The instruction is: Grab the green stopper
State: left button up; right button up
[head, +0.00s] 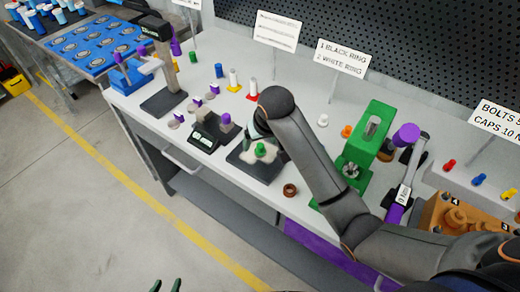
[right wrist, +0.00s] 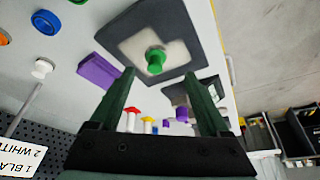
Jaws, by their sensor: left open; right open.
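The green stopper (head: 260,149) sits upright on a pale patch of a dark square pad (head: 262,172) on the bench. In the right wrist view the green stopper (right wrist: 155,60) lies ahead, between the lines of my right gripper's fingertips (right wrist: 159,75). That gripper is open with nothing between its fingers, and looks apart from the stopper. In the head view it is mostly hidden behind my right forearm, just above the pad. My left gripper (head: 166,286) shows only its fingertips at the bottom edge, open and empty, away from the bench.
A black scale (head: 204,138) stands left of the pad, a brown ring (head: 290,190) to its right. White and coloured stoppers stand behind. A green press (head: 372,142) stands right of my right arm. In the right wrist view a purple block (right wrist: 97,72) lies beside the left finger.

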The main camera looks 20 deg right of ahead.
aim_at(261, 146)
jog(key=shift+w+d+x, duration=0.1)
jog(key=shift+d+x, duration=0.1)
jog(key=shift+x, duration=1.15)
jog(key=shift+w+d+x, duration=0.15)
jog(key=shift+d+x, duration=0.05)
jog(key=shift+x, duration=1.2)
jog(key=shift+r, duration=0.1)
grip_shut()
